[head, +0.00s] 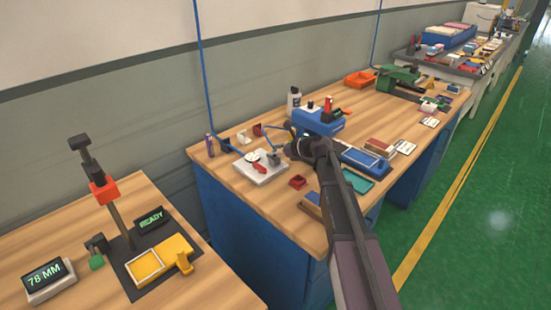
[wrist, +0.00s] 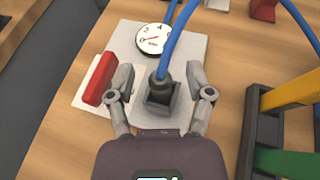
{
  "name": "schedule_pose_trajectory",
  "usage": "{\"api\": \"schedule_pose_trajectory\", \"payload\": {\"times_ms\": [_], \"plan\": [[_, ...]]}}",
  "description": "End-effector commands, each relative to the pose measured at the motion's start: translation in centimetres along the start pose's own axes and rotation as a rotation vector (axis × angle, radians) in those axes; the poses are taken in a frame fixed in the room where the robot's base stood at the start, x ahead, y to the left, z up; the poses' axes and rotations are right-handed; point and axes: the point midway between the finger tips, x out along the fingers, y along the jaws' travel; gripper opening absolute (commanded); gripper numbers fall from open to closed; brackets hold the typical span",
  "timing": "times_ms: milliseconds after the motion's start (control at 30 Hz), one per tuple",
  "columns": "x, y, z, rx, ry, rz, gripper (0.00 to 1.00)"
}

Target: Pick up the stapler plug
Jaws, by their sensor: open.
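The stapler plug (wrist: 161,80) is a dark grey fitting on the end of a blue hose (wrist: 180,45). It stands in or on a square dark socket (wrist: 158,104) on a light grey plate (wrist: 190,50); how deep it sits I cannot tell. My gripper (wrist: 160,78) is open, with one finger on each side of the plug and visible gaps between. In the head view my gripper (head: 288,150) is over the right side of the plate (head: 262,179), and the plug is too small and partly hidden to make out clearly.
The plate also carries a round gauge (wrist: 153,39) and a red lever (wrist: 101,79), close to my left finger. A yellow-and-green frame (wrist: 290,95) stands to the right.

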Motion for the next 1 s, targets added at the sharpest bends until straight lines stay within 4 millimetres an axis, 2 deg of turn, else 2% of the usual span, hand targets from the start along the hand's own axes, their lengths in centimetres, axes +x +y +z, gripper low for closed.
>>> {"api": "schedule_pose_trajectory", "payload": {"times_ms": [367,500,600,1000], "plan": [[-0.04,-0.01,0.0,0.0,0.0,0.0,0.67],[-0.04,-0.01,0.0,0.0,0.0,0.0,0.26],[-0.04,-0.01,0.0,0.0,0.0,0.0,0.0],[-0.07,-0.01,0.05,0.0,0.0,0.0,0.0]]}}
